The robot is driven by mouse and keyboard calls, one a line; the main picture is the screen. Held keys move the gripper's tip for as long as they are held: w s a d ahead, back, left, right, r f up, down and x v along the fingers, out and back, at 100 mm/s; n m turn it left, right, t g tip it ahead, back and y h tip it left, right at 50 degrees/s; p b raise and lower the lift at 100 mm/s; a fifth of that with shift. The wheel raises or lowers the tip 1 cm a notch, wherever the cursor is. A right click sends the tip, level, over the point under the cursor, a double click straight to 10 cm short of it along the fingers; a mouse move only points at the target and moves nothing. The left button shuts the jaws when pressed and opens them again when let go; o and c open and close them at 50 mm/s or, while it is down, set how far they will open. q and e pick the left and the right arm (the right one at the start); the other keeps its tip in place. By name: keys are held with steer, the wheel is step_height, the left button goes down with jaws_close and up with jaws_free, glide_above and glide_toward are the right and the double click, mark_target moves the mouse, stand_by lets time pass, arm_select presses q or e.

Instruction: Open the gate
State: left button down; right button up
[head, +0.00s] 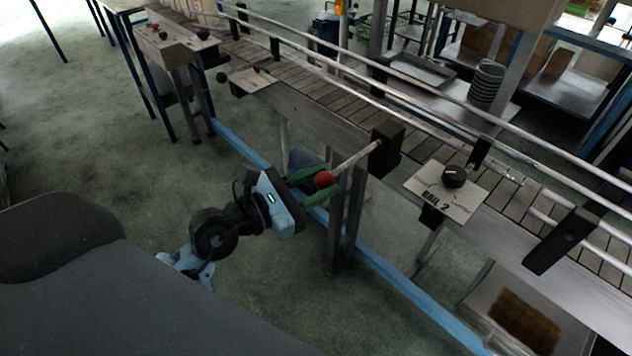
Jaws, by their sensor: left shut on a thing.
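My left gripper (310,184) comes in from the left, in front of the conveyor's near side. Its green fingers are shut on a red ball knob (323,179). The knob sits at the end of a pale rod (357,158), which runs up and right to a black block (387,147) on the conveyor's side. The rod sticks out from the conveyor toward me. The gate itself is not clearly made out. My right gripper is not in view.
The slatted conveyor (320,92) with metal guide rails runs from upper left to lower right. A control plate with a black dial (454,176) is right of the rod. A blue floor beam (400,284) and metal legs stand below. A stack of bowls (487,82) is behind.

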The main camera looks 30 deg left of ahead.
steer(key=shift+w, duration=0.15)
arm_select(q)
steer(key=c, duration=1)
jaws_free()
steer(key=shift+c, duration=0.2)
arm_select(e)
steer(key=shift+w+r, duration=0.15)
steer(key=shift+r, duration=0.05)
arm_select(q)
steer(key=b+v, duration=0.2)
steer(key=v, duration=0.5)
steer(key=shift+s+a, duration=0.2)
steer(key=shift+s, duration=0.1)
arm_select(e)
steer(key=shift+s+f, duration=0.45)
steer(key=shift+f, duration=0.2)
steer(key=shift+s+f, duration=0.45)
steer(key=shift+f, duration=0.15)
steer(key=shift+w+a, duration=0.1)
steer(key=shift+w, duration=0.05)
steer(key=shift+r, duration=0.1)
